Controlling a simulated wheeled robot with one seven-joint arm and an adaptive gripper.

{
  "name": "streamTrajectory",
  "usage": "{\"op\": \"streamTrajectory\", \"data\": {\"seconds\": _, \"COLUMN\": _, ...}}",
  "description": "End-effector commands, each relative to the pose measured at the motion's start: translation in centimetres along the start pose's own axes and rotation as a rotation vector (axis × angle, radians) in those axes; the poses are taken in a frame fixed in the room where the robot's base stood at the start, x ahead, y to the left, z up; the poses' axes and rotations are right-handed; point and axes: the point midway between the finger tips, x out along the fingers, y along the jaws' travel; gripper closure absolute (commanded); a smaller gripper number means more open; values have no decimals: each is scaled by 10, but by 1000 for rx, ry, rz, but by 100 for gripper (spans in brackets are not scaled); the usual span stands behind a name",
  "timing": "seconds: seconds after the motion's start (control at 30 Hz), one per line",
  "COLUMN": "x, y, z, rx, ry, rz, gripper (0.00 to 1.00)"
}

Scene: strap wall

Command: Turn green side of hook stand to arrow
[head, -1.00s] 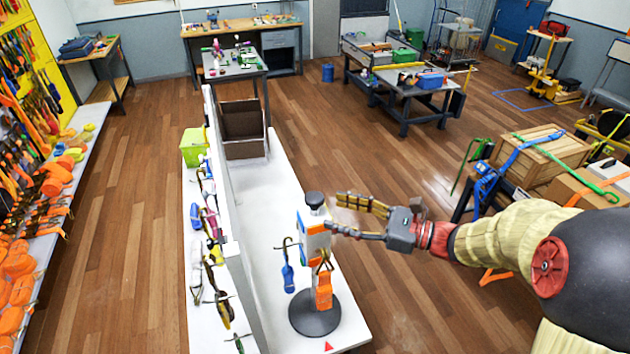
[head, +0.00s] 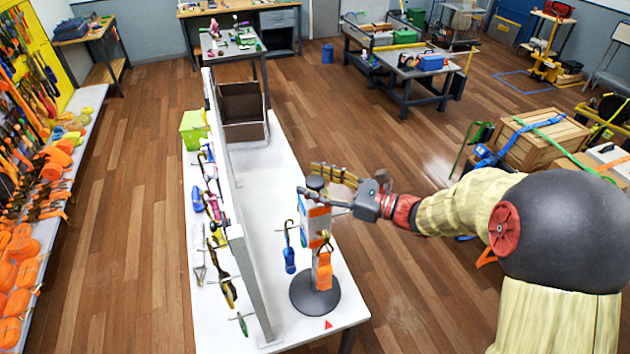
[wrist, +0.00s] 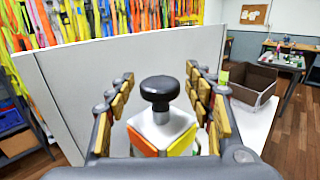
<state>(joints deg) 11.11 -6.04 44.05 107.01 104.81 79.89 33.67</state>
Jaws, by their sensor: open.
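The hook stand (head: 318,222) stands upright on a round black base (head: 314,293) on the white table. A blue strap piece (head: 290,260) and an orange one (head: 324,270) hang from its hooks. A red arrow (head: 328,324) lies on the table in front of the base. My gripper (head: 326,181) is open at the stand's top. In the wrist view, the black knob (wrist: 160,90) and the square top sit between the open fingers (wrist: 160,108). Finger contact cannot be told.
A grey-white upright panel (head: 235,200) runs along the table left of the stand, with straps hung on its far side. A brown open box (head: 243,112) stands at the table's back. The tabletop between the box and stand is clear.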

Motion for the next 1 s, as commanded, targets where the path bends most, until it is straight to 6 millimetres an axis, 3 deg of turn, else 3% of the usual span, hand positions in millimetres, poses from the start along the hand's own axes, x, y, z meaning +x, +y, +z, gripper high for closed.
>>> {"op": "streamTrajectory", "data": {"seconds": 1.0, "x": 0, "y": 0, "z": 0, "rx": 0, "ry": 0, "rz": 0, "gripper": 100}}
